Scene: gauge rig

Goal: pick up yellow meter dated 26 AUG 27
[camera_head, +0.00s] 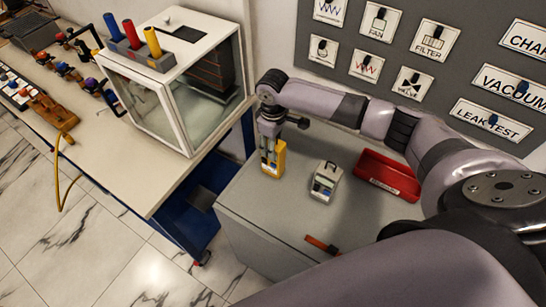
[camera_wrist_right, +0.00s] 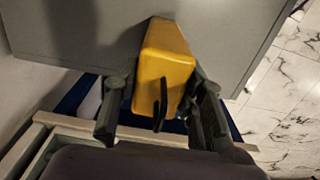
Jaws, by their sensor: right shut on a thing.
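The yellow meter (camera_head: 273,159) is at the back left of the grey cabinet top. In the right wrist view the yellow meter (camera_wrist_right: 165,62) sits between the two fingers, with one plain yellow face showing. My right gripper (camera_head: 271,146) points down and is shut on the yellow meter; its fingers also show in the right wrist view (camera_wrist_right: 160,110). The date on the meter cannot be read. I cannot tell whether the meter touches the cabinet top. My left gripper is not in view.
A white meter (camera_head: 325,182) stands right of the yellow one. A red tray (camera_head: 388,176) lies farther right. An orange-handled tool (camera_head: 322,245) lies near the front edge. The workbench (camera_head: 120,165) with a glass-sided box (camera_head: 180,90) stands left, across a gap.

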